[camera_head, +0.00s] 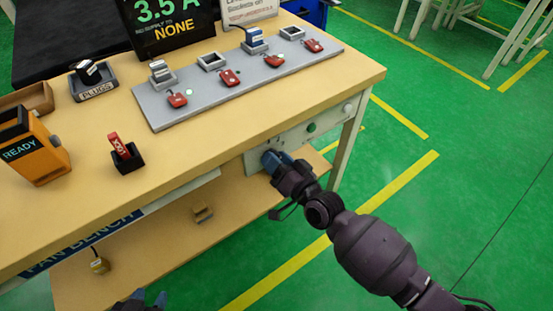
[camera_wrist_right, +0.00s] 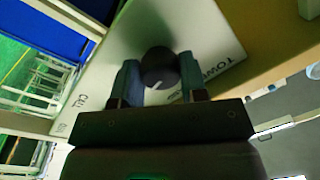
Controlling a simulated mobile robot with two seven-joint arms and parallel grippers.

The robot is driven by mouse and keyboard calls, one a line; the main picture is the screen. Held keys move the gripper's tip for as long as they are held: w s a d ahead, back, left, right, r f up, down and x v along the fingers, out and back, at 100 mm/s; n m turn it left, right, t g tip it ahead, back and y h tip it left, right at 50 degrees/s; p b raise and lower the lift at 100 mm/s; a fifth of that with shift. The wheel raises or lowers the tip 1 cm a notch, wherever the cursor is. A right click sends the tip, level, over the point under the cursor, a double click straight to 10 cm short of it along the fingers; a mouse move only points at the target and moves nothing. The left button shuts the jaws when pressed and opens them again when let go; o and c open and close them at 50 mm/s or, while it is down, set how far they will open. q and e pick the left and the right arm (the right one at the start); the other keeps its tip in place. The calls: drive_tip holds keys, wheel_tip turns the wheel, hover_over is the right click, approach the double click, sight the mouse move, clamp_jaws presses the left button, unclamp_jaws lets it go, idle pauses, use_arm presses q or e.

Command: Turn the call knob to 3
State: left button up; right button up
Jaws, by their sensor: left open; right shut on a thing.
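The call knob (camera_wrist_right: 160,65) is a dark round knob with a white pointer line, on a pale panel (camera_wrist_right: 205,30) that also shows under the bench's front edge in the head view (camera_head: 330,122). My right gripper (camera_head: 274,160) has its blue fingers shut on the knob from both sides, as the right wrist view (camera_wrist_right: 158,80) shows. The fingers hide parts of the knob and some panel lettering; no figure 3 can be read. In the head view the knob is hidden by the gripper. My left gripper (camera_head: 140,298) is open and empty at the bottom edge, partly cut off.
The panel also has a green button (camera_head: 311,127) and a pale round part (camera_head: 347,108). On the bench (camera_head: 215,120) are a grey board (camera_head: 215,95) with red clips, an orange tester (camera_head: 35,150), and a black holder (camera_head: 127,160). A lower shelf (camera_head: 160,240) lies below.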

drive_tip(key=o, duration=0.9)
drive_tip(key=shift+s+d, duration=0.1)
drive_tip(key=p+v, duration=0.1)
drive_tip(key=v, duration=0.9)
drive_tip(key=shift+s+d+f, duration=0.1)
drive_tip(key=shift+s+d, duration=0.05)
drive_tip(key=shift+s, duration=0.15)
